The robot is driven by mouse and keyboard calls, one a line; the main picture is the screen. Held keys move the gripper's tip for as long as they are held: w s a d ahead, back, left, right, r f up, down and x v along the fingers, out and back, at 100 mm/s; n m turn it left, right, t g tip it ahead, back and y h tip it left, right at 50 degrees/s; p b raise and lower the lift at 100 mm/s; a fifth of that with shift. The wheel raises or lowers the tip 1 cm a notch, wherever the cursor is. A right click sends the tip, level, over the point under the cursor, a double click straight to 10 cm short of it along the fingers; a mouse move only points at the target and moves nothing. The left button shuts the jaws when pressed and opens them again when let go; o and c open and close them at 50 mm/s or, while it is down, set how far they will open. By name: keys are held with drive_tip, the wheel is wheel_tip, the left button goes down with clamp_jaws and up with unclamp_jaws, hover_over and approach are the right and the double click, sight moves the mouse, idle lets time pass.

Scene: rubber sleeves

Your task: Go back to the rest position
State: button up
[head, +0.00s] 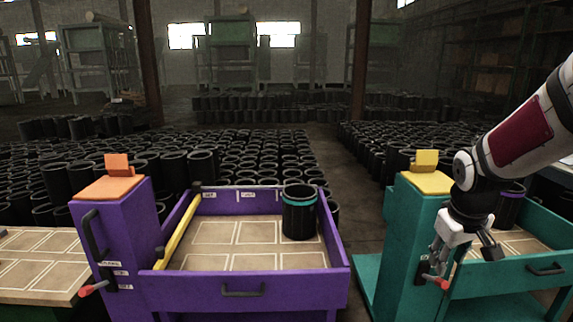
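My gripper (464,256) hangs from my arm at the right of the head view, in front of the teal cart (405,240). Its fingers look spread apart, with nothing visible between them. A black sleeve with a teal band (299,212) stands upright in the tray of the purple cart (125,230), left of my gripper. A black sleeve with a purple band (512,206) stands in the teal cart's tray, partly hidden behind my arm. A red-tipped lever (440,284) on the teal cart shows just below my gripper; I cannot tell whether they touch.
The purple cart has a yellow bar (178,232) along its tray and an orange block (117,164) on its post. A yellow block (426,160) tops the teal post. A wooden-topped table (40,262) is at far left. Rows of black sleeves (250,150) fill the floor behind; an aisle separates them.

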drive_tip(key=s+a+r+m+g+y, duration=0.15)
drive_tip(key=s+a, duration=0.35)
drive_tip(key=s, duration=0.6)
drive_tip(key=s+a+r, duration=0.3)
drive_tip(key=s+a, duration=0.2)
drive_tip(key=s, duration=0.5)
drive_tip(key=s+a+r+g+y, duration=0.15)
drive_tip(key=s+a, duration=0.25)
drive_tip(key=s, duration=0.7)
wheel_tip(320, 180, up, 20)
drive_tip(key=t+h+p, duration=0.1)
drive_tip(key=t+p, duration=0.3)
drive_tip(key=p, duration=1.4)
drive_tip(key=shift+w+a+r, duration=0.15)
drive_tip(key=shift+a+r, duration=0.1)
drive_tip(key=shift+a, duration=0.05)
drive_tip(key=shift+d, duration=0.15)
